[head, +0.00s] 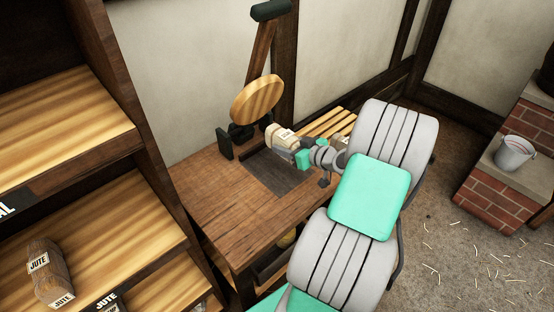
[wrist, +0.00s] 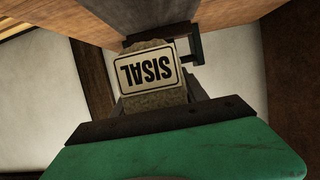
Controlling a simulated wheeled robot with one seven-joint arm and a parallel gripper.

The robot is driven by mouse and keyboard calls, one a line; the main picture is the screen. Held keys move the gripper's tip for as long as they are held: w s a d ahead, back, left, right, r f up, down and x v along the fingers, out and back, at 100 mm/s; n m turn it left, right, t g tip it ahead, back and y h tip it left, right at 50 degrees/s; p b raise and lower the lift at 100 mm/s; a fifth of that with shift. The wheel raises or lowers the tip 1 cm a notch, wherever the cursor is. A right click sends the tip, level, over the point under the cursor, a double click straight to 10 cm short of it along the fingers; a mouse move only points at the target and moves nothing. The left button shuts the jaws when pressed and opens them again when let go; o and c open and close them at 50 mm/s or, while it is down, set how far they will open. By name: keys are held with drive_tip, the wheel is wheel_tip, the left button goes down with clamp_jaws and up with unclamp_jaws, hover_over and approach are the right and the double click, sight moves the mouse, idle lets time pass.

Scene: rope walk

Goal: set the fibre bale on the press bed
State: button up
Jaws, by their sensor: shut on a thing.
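The fibre bale (head: 281,136) is a small pale tan block. In the wrist view the bale (wrist: 148,92) has a white label reading SISAL, upside down. My gripper (head: 293,149), with green finger parts, is shut on it. The press bed (head: 277,174) is a dark flat plate set in the wooden bench top. The bale is over the bed's far side, near the press; I cannot tell whether it touches the bed. My gripper hides part of the bale.
The press's round wooden disc (head: 257,99) and its lever (head: 262,45) rise behind the bale. A dark upright bracket (head: 224,143) stands left of the bed. A shelf at left holds a JUTE bale (head: 46,272). The bench top (head: 215,191) is clear at left.

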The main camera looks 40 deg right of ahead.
drive_tip(key=w+f, duration=0.1)
drive_tip(key=f, duration=0.1)
drive_tip(key=w+a+f, duration=0.1)
drive_tip(key=f, duration=0.1)
drive_tip(key=w+f+b, duration=0.1)
drive_tip(key=f, duration=0.2)
drive_tip(key=shift+w+a, duration=0.15)
drive_tip(key=shift+a, duration=0.05)
drive_tip(key=shift+f, duration=0.2)
drive_tip(key=shift+f, duration=0.1)
drive_tip(key=shift+f, duration=0.15)
drive_tip(key=o, duration=1.5)
drive_tip(key=shift+r, duration=0.3)
drive_tip(key=p+v, duration=0.1)
drive_tip(key=v, duration=1.1)
drive_tip(key=shift+f, duration=0.1)
